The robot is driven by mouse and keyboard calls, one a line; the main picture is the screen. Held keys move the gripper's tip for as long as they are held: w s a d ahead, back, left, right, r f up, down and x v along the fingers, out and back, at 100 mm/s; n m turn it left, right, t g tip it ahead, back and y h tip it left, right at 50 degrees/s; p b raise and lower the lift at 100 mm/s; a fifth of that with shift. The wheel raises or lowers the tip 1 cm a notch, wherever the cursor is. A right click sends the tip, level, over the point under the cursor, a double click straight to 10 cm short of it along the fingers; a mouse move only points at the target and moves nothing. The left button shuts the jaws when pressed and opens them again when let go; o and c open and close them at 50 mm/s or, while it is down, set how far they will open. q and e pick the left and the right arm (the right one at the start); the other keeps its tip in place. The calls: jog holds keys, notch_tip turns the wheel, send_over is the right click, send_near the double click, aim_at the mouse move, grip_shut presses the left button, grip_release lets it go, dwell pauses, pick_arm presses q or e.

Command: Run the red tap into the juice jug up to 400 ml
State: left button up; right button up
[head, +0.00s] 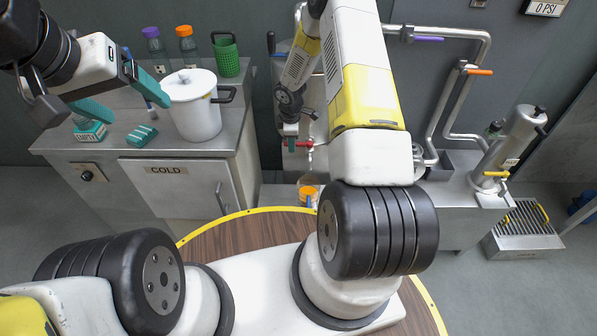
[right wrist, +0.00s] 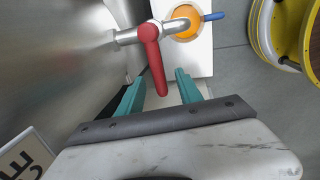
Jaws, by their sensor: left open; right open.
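The red tap handle (right wrist: 152,62) points toward my right gripper (right wrist: 160,84) in the right wrist view. The gripper is open, with its teal fingers on either side of the lever's end; I cannot tell whether they touch it. The tap's metal spout (right wrist: 182,23) curves over the juice jug (right wrist: 188,34), which shows orange juice inside and a blue handle. In the head view the red tap (head: 309,147) is small, beside my right gripper, with the jug (head: 307,192) below. No level marks are readable. My left gripper (head: 120,96) is open and empty above the left counter.
A white lidded pot (head: 192,110), purple- and orange-capped bottles (head: 187,43), a green basket (head: 226,57) and a teal box (head: 90,132) stand on the cold cabinet (head: 185,185). Pipes with purple and orange levers (head: 478,72) run at the right. A drain grate (head: 523,228) lies on the floor.

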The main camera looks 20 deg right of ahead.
jog(key=w+a, duration=0.1)
jog(key=a, duration=0.5)
jog(key=shift+a, duration=0.2)
dwell(0.4)
jog(key=shift+w, duration=0.1)
jog(key=s+d+r+m+t, duration=0.15)
jog(key=s+r, duration=0.25)
jog(key=r, duration=0.7)
jog(key=s+d+r+m, duration=0.1)
jog(key=s+r+m, duration=0.25)
jog(key=r, duration=0.75)
jog(key=s+d+r+m, duration=0.15)
jog(key=s+r, duration=0.25)
jog(key=r, duration=0.7)
jog(key=s+a+r+m+t+y, duration=0.1)
jog(key=s+r+m, duration=0.3)
jog(key=s, duration=0.7)
jog(key=s+a+r+m+t+y, duration=0.1)
jog(key=s+r+m, duration=0.3)
jog(key=s, duration=0.7)
jog(key=shift+r+y, duration=0.4)
jog(key=shift+r, duration=0.85)
jog(key=shift+s+t, duration=0.1)
jog(key=shift+t, duration=0.15)
